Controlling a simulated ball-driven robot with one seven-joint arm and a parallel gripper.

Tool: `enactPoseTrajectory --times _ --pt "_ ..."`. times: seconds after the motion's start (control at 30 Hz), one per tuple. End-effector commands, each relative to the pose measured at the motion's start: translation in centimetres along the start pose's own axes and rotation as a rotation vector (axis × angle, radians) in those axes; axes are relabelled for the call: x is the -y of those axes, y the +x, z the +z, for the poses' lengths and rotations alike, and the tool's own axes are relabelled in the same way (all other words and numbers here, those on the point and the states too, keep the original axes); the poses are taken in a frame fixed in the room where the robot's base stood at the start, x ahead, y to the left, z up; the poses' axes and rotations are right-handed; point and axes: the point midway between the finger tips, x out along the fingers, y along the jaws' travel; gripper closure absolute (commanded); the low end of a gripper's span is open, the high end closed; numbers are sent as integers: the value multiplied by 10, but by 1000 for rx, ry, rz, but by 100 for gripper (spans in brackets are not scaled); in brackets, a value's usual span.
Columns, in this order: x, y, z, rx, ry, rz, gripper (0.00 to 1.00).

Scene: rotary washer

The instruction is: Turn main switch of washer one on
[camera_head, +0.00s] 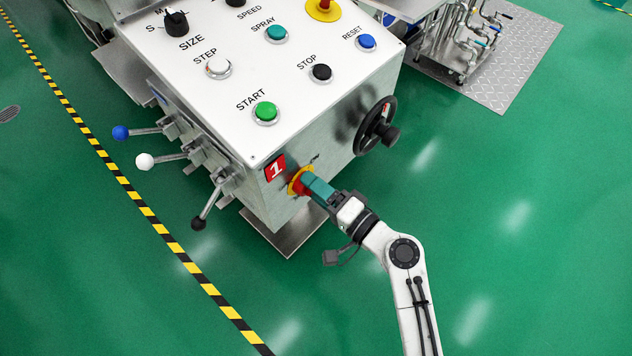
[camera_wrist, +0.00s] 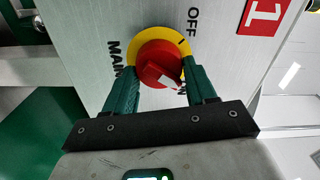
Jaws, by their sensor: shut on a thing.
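The main switch (camera_head: 295,181) is a red knob on a yellow round plate, on the front face of the washer panel, below the red "1" plate (camera_head: 275,168). In the wrist view the red knob (camera_wrist: 158,66) sits between my teal fingers. My gripper (camera_head: 312,186) is shut on the knob, with one finger on each side. The knob's white mark slants toward the lower right, near a label ending in "N" that the right finger partly hides. The "OFF" label (camera_wrist: 193,20) and "MAIN" label (camera_wrist: 115,60) are readable.
The green START button (camera_head: 265,111) and other buttons are on the panel top above. A black handwheel (camera_head: 376,127) is to the right of the switch. Several ball-ended levers (camera_head: 146,161) stick out at the left. The green floor (camera_head: 520,250) at the right is clear.

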Motion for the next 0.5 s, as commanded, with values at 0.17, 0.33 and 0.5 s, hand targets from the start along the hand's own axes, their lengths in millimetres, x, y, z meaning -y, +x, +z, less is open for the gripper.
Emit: enactPoseTrajectory --times 0.17,0.33,0.5 --pt "0 -1 -1 -2 106 2 75" --pt "-1 -1 -1 -3 170 2 75" --pt "-2 -1 -1 -3 203 2 75"
